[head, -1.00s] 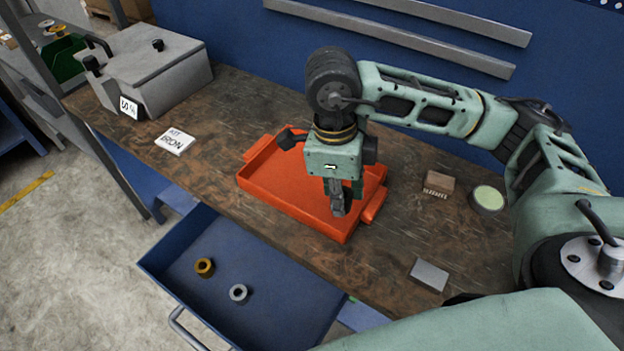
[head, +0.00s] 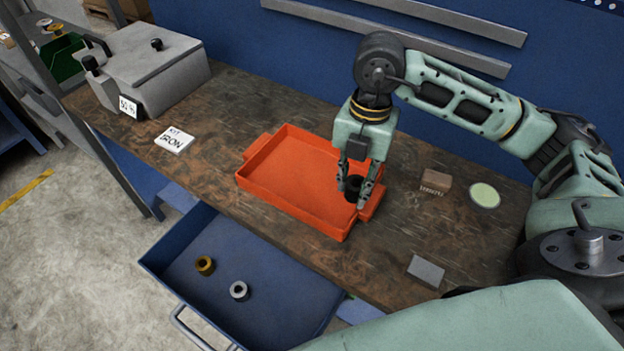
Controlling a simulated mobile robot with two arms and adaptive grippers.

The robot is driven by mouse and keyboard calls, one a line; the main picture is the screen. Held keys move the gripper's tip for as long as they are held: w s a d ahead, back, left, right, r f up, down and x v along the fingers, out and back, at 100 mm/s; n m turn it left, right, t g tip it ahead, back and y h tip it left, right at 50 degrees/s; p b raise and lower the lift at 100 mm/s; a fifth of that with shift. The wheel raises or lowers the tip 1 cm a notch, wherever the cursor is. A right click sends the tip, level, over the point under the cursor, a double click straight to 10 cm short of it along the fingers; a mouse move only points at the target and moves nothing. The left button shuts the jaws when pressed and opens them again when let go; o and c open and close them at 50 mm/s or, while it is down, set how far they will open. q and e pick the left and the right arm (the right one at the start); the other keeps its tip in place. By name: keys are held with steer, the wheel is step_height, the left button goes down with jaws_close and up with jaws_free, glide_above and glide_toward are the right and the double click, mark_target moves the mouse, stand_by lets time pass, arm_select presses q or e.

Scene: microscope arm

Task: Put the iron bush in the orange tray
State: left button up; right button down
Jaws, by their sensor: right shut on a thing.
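The orange tray (head: 290,205) lies on the brown workbench, and its inside looks empty. My right gripper (head: 353,193) points down over the tray's right end, near the right handle. It is shut on a dark, near-black ring-shaped bush (head: 353,187), which looks like the iron bush. The fingers hide part of the bush, and I cannot tell its exact height above the tray. My left gripper is not in view.
The open blue drawer (head: 262,300) holds a brass bush (head: 205,265) and a silver bush (head: 239,291). A card reading KIT IRON (head: 174,139) and a grey machine (head: 155,70) are left. A brown block (head: 436,181), round green-topped item (head: 485,195) and grey block (head: 426,271) are right.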

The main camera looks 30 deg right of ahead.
steer(key=p, duration=0.3)
glide_above(313, 194)
step_height(313, 194, down, 7)
steer(key=shift+d+r, duration=0.15)
steer(key=shift+r, duration=0.05)
step_height(313, 194, down, 4)
steer(key=shift+r+p, duration=0.1)
steer(key=shift+p, duration=0.6)
steer(key=shift+w, duration=0.1)
steer(key=shift+f, duration=0.25)
steer(key=c, duration=1.9)
jaws_free()
steer(key=shift+f, duration=0.1)
steer(key=o, duration=0.5)
